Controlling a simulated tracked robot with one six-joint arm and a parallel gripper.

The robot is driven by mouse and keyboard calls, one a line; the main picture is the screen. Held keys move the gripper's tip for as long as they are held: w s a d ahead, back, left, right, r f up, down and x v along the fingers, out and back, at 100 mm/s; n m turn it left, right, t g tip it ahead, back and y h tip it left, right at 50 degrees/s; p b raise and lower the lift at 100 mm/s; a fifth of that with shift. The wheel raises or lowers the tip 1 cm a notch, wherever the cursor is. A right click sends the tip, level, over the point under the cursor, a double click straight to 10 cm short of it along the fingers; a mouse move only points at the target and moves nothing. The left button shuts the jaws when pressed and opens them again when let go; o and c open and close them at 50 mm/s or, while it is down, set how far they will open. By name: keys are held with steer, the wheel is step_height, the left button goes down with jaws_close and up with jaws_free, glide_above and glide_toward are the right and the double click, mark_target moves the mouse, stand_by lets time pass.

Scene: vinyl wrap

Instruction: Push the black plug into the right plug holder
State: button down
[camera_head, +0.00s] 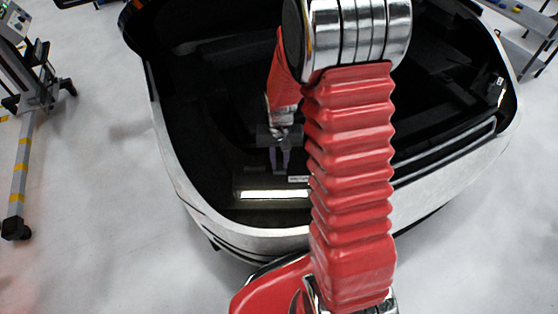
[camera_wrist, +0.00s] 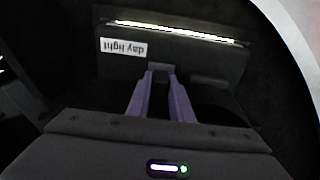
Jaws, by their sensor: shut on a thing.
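In the wrist view the two purple fingers of my gripper (camera_wrist: 161,82) are closed on a small dark piece, the black plug (camera_wrist: 161,68), at the near edge of a black lamp box (camera_wrist: 190,62). Whether the plug is seated in a holder or only touching the box cannot be told. A dark, slot-like shape (camera_wrist: 208,80) lies on the box to the right of the fingers; I cannot tell if it is a plug holder. In the head view my gripper (camera_head: 280,160) reaches down beside the same box (camera_head: 246,184), partly hidden by my red arm.
The box has a lit strip (camera_wrist: 175,31) and an upside-down "day light" label (camera_wrist: 123,48). It sits inside a dark open car trunk with a pale rim (camera_head: 190,196). A wheeled stand (camera_head: 25,150) is at left and a shelf (camera_head: 530,30) at upper right.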

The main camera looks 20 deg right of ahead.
mark_target(279, 159)
steer(key=shift+r, duration=0.8)
stand_by(1.0)
steer(key=shift+r, duration=3.3)
steer(key=w+a+r+n, duration=0.3)
steer(key=w+a+n, duration=0.1)
steer(key=w+a, duration=0.5)
steer(key=shift+w+a+r+n, duration=0.2)
steer(key=shift+w+a+n, duration=0.1)
steer(key=shift+w+n, duration=0.1)
steer(key=shift+s, duration=0.1)
